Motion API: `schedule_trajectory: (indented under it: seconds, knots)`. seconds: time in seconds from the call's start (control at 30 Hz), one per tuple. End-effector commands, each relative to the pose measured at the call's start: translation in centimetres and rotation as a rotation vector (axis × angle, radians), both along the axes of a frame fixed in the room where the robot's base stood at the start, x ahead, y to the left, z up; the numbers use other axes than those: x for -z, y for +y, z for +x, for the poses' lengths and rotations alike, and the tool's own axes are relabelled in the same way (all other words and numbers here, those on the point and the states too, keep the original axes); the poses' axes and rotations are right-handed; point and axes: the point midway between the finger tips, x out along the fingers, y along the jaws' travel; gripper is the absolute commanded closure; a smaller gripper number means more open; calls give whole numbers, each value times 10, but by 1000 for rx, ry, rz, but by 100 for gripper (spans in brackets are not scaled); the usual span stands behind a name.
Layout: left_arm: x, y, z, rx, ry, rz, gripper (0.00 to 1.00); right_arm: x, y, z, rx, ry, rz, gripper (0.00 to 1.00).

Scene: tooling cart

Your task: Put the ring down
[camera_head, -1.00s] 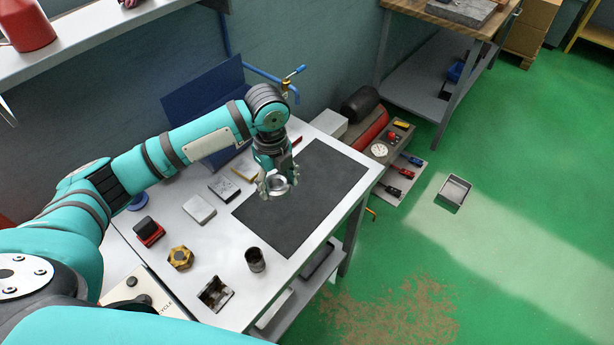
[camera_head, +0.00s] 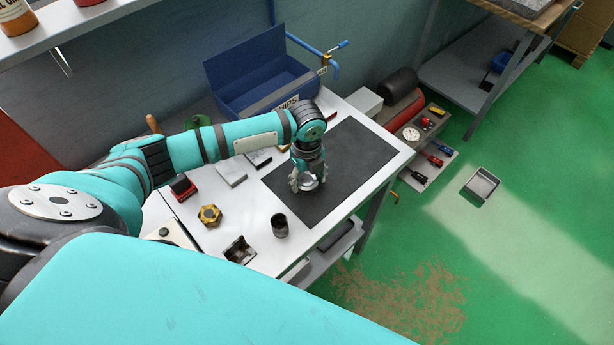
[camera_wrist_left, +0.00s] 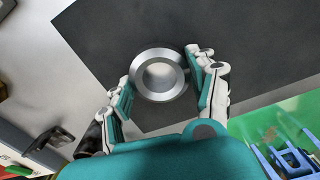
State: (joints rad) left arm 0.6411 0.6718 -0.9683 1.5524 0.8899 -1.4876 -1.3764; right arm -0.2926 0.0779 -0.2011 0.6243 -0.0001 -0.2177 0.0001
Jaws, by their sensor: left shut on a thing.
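The ring (camera_wrist_left: 160,76) is a silver metal ring with a wide round hole; in the head view it shows small (camera_head: 309,181). My left gripper (camera_head: 308,184) is shut on it, with one finger on each side, as the left wrist view shows (camera_wrist_left: 163,80). Gripper and ring are over the left part of the dark grey mat (camera_head: 345,160), which lies on the white cart top. I cannot tell whether the ring touches the mat. My right gripper is in neither view.
A brass hex nut (camera_head: 209,215), a dark cup (camera_head: 279,225) and a metal block (camera_head: 239,250) stand on the cart top (camera_head: 255,210) left of the mat. A blue bin (camera_head: 260,75) stands behind. The mat's right part is clear.

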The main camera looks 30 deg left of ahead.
Motion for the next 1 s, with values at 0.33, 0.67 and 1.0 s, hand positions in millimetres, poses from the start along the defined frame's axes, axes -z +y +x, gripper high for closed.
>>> schedule_trajectory:
  seconds: [0.33, 0.67, 1.0]
  knots:
    - [2, 0, 0, 0, 1, 0, 18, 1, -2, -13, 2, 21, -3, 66]
    - [-4, 0, 1, 0, -2, -1, 18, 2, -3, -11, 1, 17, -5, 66]
    - [-70, 0, 2, 0, -5, -1, 18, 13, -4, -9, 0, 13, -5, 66]
